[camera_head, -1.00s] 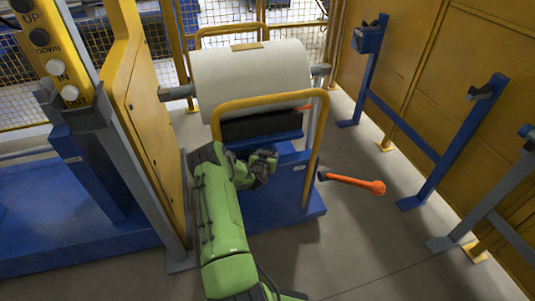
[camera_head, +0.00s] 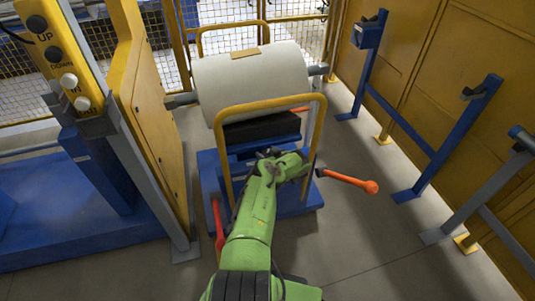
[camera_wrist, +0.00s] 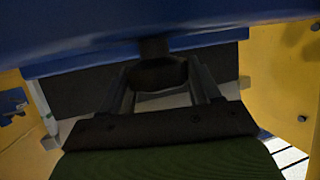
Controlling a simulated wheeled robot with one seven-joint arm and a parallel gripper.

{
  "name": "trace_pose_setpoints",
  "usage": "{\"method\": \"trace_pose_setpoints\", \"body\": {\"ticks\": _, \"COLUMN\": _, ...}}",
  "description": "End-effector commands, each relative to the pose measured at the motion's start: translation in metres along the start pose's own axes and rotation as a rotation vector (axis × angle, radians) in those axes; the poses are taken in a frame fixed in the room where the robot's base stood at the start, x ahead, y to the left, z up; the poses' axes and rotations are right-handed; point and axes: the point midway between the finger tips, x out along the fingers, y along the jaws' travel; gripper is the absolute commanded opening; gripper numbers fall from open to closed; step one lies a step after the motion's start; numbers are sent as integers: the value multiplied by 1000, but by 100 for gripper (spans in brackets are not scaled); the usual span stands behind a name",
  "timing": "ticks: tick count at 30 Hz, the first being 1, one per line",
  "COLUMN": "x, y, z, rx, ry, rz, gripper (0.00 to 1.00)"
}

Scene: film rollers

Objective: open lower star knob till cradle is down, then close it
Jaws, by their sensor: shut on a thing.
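The lower star knob (camera_wrist: 157,73) is a dark round shape on a short stem in the wrist view. It sits between the two fingers of my gripper (camera_wrist: 160,92), which is shut on it. In the head view my gripper (camera_head: 268,153) is at the front of the blue roller cart (camera_head: 302,208), and my green wrist mostly hides it and the knob. The cradle (camera_head: 262,128) shows as a dark block on the cart below the big white roll (camera_head: 250,80). I cannot tell whether the roll rests on the cradle.
A yellow handle (camera_head: 318,130) arches over my wrist. An orange-tipped lever (camera_head: 348,180) sticks out right, and a red lever (camera_head: 219,230) stands left of my arm. A yellow panel (camera_head: 150,110) is at left. Floor at right is clear up to blue stands (camera_head: 450,140).

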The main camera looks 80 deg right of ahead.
Motion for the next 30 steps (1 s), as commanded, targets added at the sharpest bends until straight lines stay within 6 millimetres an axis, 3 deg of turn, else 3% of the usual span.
{"method": "trace_pose_setpoints", "body": {"ticks": 20, "x": 0, "y": 0, "z": -1, "rx": -21, "ry": 2, "rz": -53, "gripper": 32}}
{"method": "trace_pose_setpoints", "body": {"ticks": 21, "x": 0, "y": 0, "z": -1, "rx": -21, "ry": 2, "rz": -53, "gripper": 67}}
{"method": "trace_pose_setpoints", "body": {"ticks": 24, "x": 0, "y": 0, "z": -1, "rx": -21, "ry": 2, "rz": -53, "gripper": 82}}
{"method": "trace_pose_setpoints", "body": {"ticks": 30, "x": 0, "y": 0, "z": 0, "rx": -21, "ry": 1, "rz": -53, "gripper": 83}}
